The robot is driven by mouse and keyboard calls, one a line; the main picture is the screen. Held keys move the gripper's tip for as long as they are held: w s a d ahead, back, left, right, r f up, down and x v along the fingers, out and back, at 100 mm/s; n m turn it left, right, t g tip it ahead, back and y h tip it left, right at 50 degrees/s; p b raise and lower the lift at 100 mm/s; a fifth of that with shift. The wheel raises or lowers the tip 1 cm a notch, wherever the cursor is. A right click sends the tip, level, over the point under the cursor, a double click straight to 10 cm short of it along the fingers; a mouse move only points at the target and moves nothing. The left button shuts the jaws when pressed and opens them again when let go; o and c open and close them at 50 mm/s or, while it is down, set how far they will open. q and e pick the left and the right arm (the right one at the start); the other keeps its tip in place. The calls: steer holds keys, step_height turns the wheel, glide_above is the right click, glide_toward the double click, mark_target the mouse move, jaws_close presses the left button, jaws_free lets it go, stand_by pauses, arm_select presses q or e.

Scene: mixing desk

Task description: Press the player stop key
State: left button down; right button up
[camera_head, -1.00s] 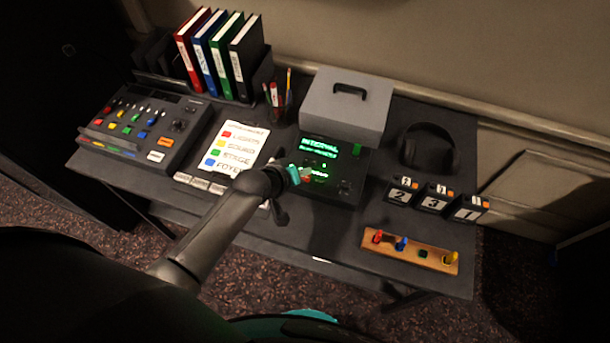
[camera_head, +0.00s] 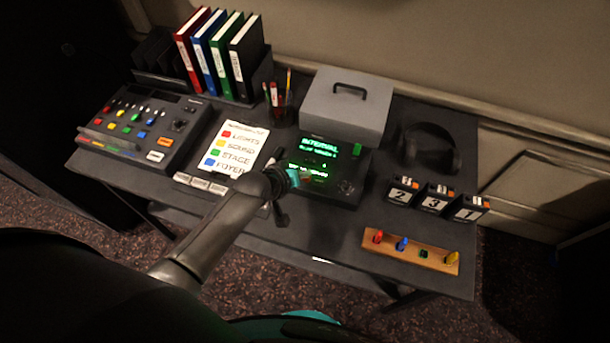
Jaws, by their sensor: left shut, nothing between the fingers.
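The player (camera_head: 349,190) is a black box with a lit green screen (camera_head: 320,147) reading "INTERVAL" and a smaller line below that I cannot read surely. A second strip of green text (camera_head: 308,172) glows lower on its face, and a round dark knob sits at its right. My left gripper (camera_head: 299,179) is at the player's front left part, fingers shut and empty. The gripper and wrist cover the keys there, so the stop key cannot be made out. I cannot tell whether the fingertips touch a key. My right gripper is out of view.
A grey case (camera_head: 345,108) stands behind the player. A mixing console (camera_head: 135,130) and a cue sheet (camera_head: 233,150) lie to the left. Headphones (camera_head: 432,148), numbered blocks (camera_head: 435,203) and a wooden peg board (camera_head: 405,255) are to the right. Binders (camera_head: 220,55) stand behind.

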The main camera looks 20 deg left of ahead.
arm_select(q)
steer(key=shift+f, duration=0.3)
stand_by(0.5)
steer(key=shift+r+p, duration=0.75)
steer(key=shift+p, duration=0.05)
steer(key=shift+r, duration=0.1)
step_height(320, 180, up, 5)
steer(key=p, duration=0.5)
steer(key=shift+p, duration=0.3)
